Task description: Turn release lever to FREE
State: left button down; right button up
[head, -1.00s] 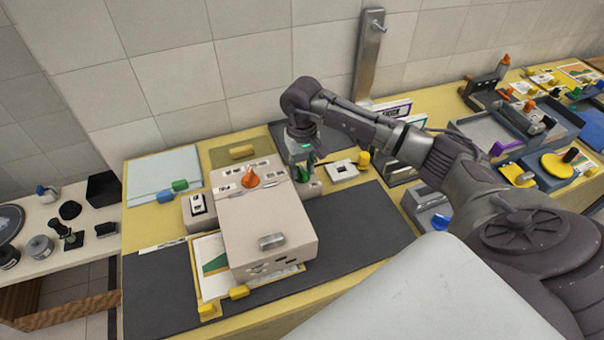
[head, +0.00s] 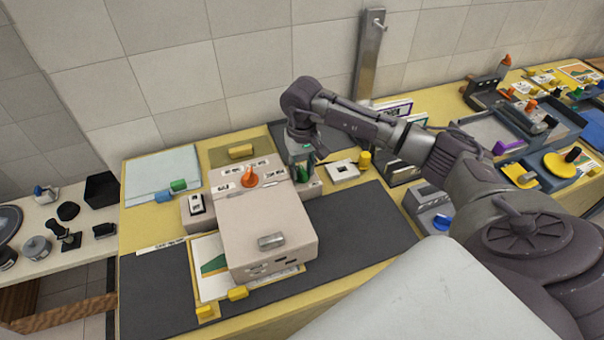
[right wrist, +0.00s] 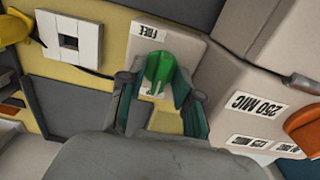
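The green release lever (right wrist: 160,70) stands on a small beige block (right wrist: 180,45) at the right side of the beige machine (head: 262,226). A FREE label (right wrist: 150,31) shows upside down beside the lever in the right wrist view; another label is mostly hidden behind the lever. My right gripper (right wrist: 160,88) is open, with one finger on each side of the lever; a gap shows on the left side, and contact on the right is unclear. In the head view the right gripper (head: 301,158) points down over the lever. My left gripper is not in view.
An orange knob (head: 249,177) with thickness labels sits on the machine. A dark mat (head: 365,225) has clear room. A steel post (head: 369,55) stands at the wall.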

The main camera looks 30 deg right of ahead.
grip_shut()
jog(key=shift+m, duration=1)
